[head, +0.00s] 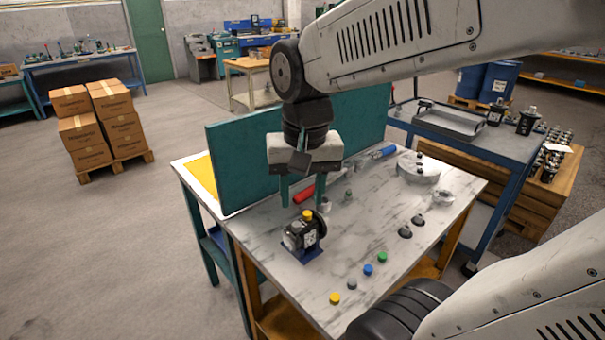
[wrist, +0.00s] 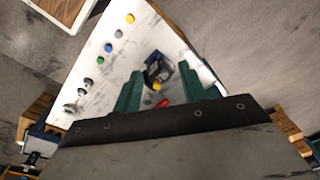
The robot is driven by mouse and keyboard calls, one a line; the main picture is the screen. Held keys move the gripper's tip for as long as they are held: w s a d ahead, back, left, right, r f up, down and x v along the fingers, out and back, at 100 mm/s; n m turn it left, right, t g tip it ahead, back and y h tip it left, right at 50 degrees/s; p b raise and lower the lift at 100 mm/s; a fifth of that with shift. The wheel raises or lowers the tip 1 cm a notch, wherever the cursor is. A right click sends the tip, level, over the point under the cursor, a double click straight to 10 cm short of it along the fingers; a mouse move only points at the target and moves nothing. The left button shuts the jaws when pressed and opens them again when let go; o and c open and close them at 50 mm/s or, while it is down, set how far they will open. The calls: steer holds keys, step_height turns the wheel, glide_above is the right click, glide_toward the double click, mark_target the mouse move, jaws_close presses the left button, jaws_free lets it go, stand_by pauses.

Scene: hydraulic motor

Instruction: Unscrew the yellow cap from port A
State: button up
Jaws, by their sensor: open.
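The hydraulic motor (head: 296,238) is a dark block on a blue base on the marble-topped table. A yellow cap (head: 307,214) sits on top of it. In the wrist view the motor (wrist: 153,70) and its yellow cap (wrist: 157,86) show between the fingers. Port A's marking is too small to read. My gripper (head: 301,200) points down above the motor, its teal fingers apart and empty. In the wrist view my gripper (wrist: 159,72) is also open. The fingertips appear above the cap; contact cannot be made out.
Loose yellow (head: 335,298), grey (head: 352,284), blue (head: 368,270) and green (head: 382,257) caps lie in a row right of the motor. Two dark fittings (head: 405,231) lie beyond them. A red-handled tool (head: 304,194) lies behind.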

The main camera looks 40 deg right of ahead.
steer(key=w+d+f+m, duration=0.3)
steer(key=w+d+m, duration=0.2)
steer(key=w, duration=0.1)
steer(key=m, duration=0.6)
glide_above(307, 213)
step_height(307, 213, down, 5)
steer(key=shift+g, duration=0.4)
steer(key=shift+f, duration=4.3)
jaws_close()
